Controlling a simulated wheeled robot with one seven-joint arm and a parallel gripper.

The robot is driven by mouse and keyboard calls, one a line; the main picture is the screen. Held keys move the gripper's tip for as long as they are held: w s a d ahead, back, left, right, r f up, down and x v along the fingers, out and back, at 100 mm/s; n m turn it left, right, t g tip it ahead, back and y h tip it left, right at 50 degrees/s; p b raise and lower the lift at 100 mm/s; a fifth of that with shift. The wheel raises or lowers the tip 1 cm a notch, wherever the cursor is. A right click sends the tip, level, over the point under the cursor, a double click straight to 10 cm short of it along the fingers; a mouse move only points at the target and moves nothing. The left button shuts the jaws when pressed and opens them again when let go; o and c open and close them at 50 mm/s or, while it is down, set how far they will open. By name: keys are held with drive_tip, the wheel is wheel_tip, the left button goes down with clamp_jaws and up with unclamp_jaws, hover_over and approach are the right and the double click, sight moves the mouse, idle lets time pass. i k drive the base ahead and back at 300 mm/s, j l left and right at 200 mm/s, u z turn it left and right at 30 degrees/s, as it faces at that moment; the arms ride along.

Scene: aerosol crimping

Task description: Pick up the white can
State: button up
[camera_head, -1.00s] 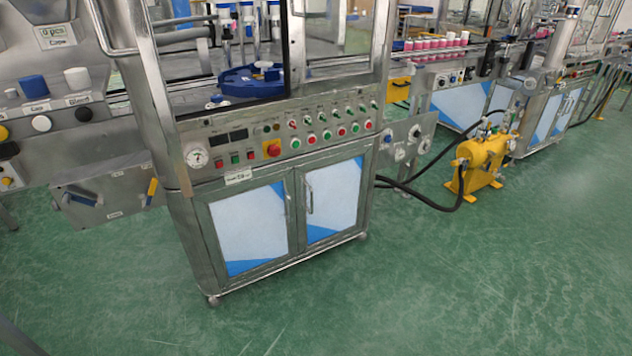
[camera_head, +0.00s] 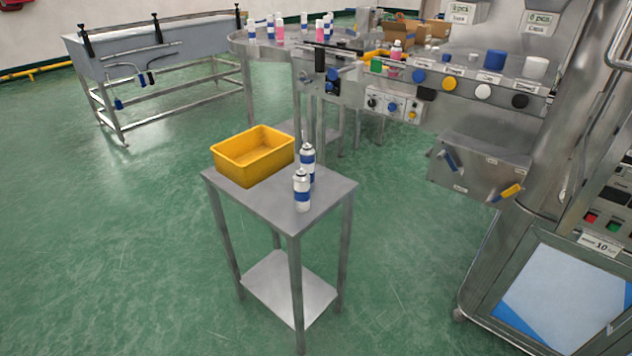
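Two white cans with blue bands stand upright on a small steel side table (camera_head: 265,205) in the head view. The nearer white can (camera_head: 302,191) is by the table's front right edge. The other white can (camera_head: 308,163) stands just behind it and is partly hidden by it. More cans, some white and blue (camera_head: 270,29) and some pink, stand on the round steel turntable at the back; they are small in the picture. My gripper is not in view.
A yellow bin (camera_head: 254,155) sits on the left part of the side table. The crimping machine (camera_head: 545,275) and its control panels stand at the right. A steel bench (camera_head: 150,60) stands at the back left. Green floor (camera_head: 130,240) is clear left of and in front of the table.

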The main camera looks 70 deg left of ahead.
sight(302, 179)
drive_tip(key=u, duration=1.75)
drive_tip(key=i+j+z, duration=0.25)
drive_tip(key=z, duration=0.2)
drive_tip(key=i+j+z, duration=0.3)
drive_tip(key=z, duration=0.15)
drive_tip(key=i+j+z, duration=0.2)
drive_tip(key=j+z, duration=0.25)
